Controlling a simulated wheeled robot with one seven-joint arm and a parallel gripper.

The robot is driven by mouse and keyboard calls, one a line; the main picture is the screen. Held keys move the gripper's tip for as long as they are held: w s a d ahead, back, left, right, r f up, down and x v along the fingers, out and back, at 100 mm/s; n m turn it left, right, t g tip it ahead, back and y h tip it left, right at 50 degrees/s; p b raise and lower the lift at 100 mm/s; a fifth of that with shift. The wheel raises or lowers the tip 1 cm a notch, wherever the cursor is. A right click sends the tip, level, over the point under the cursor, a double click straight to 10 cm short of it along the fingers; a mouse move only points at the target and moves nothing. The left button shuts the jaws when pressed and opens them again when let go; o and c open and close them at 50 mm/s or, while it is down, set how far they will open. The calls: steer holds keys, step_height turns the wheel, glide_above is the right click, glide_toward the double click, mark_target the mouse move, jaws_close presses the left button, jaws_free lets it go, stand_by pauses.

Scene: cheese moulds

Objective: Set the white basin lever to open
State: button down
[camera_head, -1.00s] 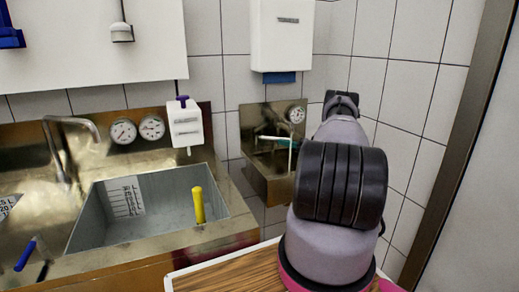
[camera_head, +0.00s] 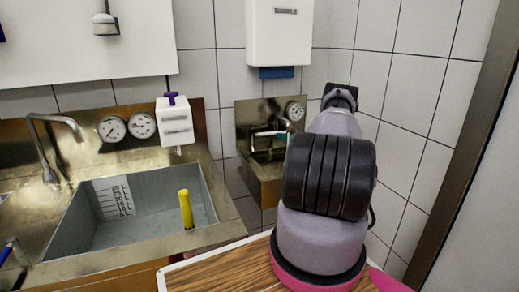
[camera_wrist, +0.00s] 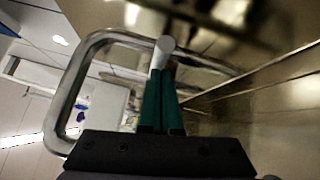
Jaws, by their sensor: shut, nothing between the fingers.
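The small brass hand basin (camera_head: 268,183) stands against the tiled wall, right of the large sink, in the head view. A pale tap bar (camera_head: 264,133) shows above it. In the wrist view a bent metal tube (camera_wrist: 75,75) loops around the upper left. A short whitish lever with a round end (camera_wrist: 164,45) lies right at my fingertips; I cannot tell whether they touch it. My gripper (camera_wrist: 161,74) has green fingers pressed together, with nothing between them. In the head view my arm hides most of the gripper, with only a bit of teal showing by the tap.
The large sink (camera_head: 75,235) holds a yellow upright handle (camera_head: 186,210). A white dispenser (camera_head: 175,123) with a purple top hangs beside two gauges (camera_head: 127,127). A white wall box (camera_head: 279,35) hangs above the basin. A wooden board (camera_head: 215,272) lies below my arm.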

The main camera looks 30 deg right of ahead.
steer(key=shift+s, duration=0.1)
stand_by(0.3)
steer(key=v, duration=1)
steer(key=shift+s+d, duration=0.2)
steer(key=shift+d, duration=0.05)
steer(key=shift+s, duration=0.1)
